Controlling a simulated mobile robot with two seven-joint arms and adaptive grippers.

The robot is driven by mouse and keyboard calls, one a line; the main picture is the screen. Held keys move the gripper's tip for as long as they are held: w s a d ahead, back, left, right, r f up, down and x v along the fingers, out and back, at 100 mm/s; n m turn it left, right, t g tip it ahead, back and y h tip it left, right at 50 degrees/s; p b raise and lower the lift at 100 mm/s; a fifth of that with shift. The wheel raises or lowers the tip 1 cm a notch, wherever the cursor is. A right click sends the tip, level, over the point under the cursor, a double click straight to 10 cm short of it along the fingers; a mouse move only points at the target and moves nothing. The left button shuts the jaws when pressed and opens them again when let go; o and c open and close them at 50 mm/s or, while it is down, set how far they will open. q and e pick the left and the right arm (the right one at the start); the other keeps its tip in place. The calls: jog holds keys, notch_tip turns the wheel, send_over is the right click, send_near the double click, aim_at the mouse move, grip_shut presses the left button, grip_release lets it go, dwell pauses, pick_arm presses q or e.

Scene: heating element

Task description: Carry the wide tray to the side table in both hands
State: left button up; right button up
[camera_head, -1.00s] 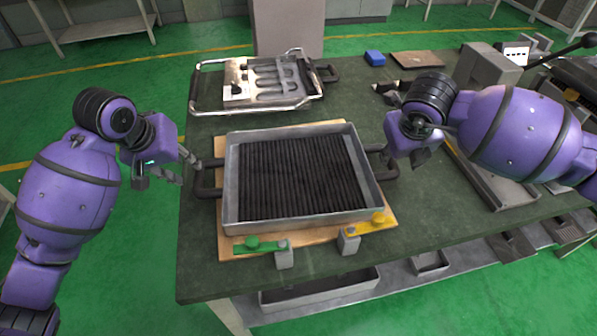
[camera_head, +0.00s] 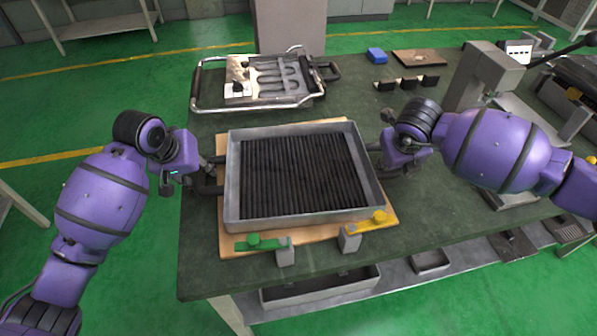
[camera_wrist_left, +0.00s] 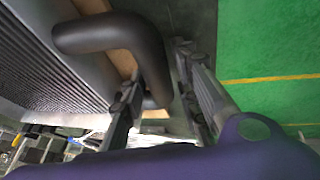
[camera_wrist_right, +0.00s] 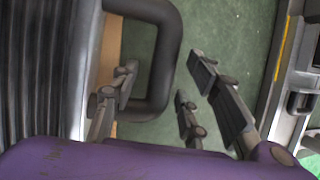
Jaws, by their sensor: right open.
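The wide grey tray (camera_head: 232,185) has a dark ribbed inside and a black handle at each side. It rests on a wooden board (camera_head: 310,235) on the dark green workbench. My left gripper (camera_head: 205,168) is at the left handle (camera_head: 208,188). In the left wrist view this handle (camera_wrist_left: 115,32) runs between the fingers (camera_wrist_left: 158,88); whether they press on it is unclear.
Green floor (camera_head: 90,95) is clear at left.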

pick_arm(q)
grip_shut()
pick_arm(e)
jog(key=c, duration=0.8)
grip_shut()
